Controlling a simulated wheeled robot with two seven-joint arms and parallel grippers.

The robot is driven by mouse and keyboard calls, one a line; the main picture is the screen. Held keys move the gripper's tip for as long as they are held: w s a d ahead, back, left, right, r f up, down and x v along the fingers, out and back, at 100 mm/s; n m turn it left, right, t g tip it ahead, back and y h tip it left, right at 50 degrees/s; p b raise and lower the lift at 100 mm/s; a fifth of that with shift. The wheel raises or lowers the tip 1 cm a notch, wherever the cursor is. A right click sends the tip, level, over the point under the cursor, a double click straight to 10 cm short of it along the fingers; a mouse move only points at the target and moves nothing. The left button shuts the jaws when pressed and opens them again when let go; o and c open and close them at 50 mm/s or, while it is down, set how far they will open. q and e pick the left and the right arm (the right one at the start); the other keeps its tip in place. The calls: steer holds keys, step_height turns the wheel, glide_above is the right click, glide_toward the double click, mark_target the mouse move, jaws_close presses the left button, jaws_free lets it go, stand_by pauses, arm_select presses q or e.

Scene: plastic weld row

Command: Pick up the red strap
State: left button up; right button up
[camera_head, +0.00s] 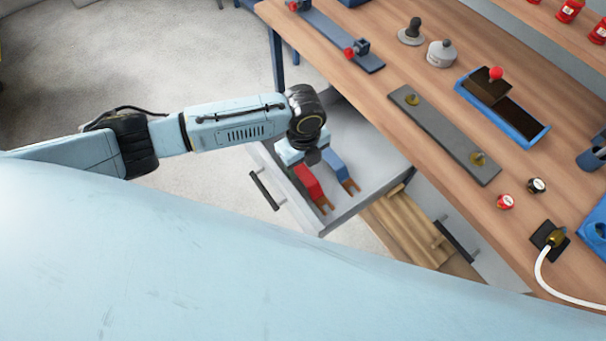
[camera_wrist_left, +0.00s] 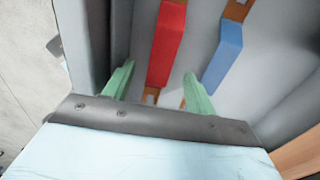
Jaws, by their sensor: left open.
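The red strap (camera_head: 308,181) lies in an open drawer (camera_head: 350,203) beside a blue strap (camera_head: 337,167). Both straps have brown end pieces. In the left wrist view the red strap (camera_wrist_left: 167,42) runs up from between my left gripper's (camera_wrist_left: 158,82) two green fingers. The fingers are open, one on each side of the strap's lower end, and no contact shows. The blue strap (camera_wrist_left: 224,53) lies to the right, outside the fingers. My right gripper is not in view.
The drawer's walls stand close around the straps. A second open drawer with wooden pieces (camera_head: 405,225) is to the right. The wooden bench (camera_head: 395,75) above carries a grey plate (camera_head: 440,130), a blue tray (camera_head: 505,110) and small red parts. Open floor is at left.

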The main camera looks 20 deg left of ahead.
mark_target(302, 172)
arm_select(q)
steer(key=f, duration=0.2)
steer(key=f+b, duration=0.1)
steer(key=f, duration=0.2)
steer(key=shift+w+a, duration=0.15)
steer(key=shift+a, duration=0.05)
steer(key=shift+b, duration=0.3)
steer(key=c, duration=1.1)
steer(key=shift+r, duration=0.2)
